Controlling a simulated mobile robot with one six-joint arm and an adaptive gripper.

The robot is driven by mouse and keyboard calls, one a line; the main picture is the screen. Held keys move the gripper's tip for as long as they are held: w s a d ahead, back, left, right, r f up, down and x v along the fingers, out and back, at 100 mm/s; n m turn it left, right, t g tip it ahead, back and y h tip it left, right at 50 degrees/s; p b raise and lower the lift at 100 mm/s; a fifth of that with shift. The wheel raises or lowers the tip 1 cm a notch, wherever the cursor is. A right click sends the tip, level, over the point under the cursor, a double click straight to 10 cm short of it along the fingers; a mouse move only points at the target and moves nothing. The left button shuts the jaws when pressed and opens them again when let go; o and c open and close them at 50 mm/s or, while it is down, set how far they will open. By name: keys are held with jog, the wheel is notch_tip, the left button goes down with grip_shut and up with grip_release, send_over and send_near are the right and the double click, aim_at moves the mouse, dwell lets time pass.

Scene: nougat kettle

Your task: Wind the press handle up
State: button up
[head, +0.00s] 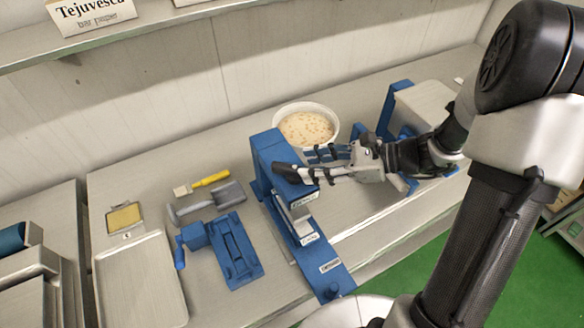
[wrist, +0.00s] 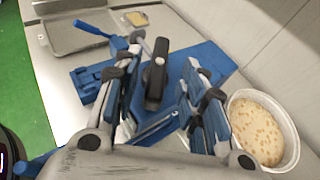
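The blue press (head: 268,150) stands in the middle of the bench, its long base reaching toward the front edge. Its black handle (head: 287,173) is at the top of the press, beside my fingertips. In the wrist view the black handle (wrist: 155,80) lies between my two fingers, with a gap visible on both sides. My gripper (head: 308,163) is open and comes to the press from the right; its spread fingers also show in the wrist view (wrist: 161,58). Whether a finger touches the handle, I cannot tell.
A white tub of nut mix (head: 306,127) stands close behind the press and my fingers. To the left are a blue clamp-like device (head: 235,255), a scoop (head: 207,203), a yellow-handled tool (head: 210,180) and a metal tray (head: 140,285). A shelf runs above the bench.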

aim_at(296, 168)
jog(key=x, duration=0.6)
jog(key=shift+b, duration=0.3)
jog(key=shift+c, duration=0.3)
grip_shut()
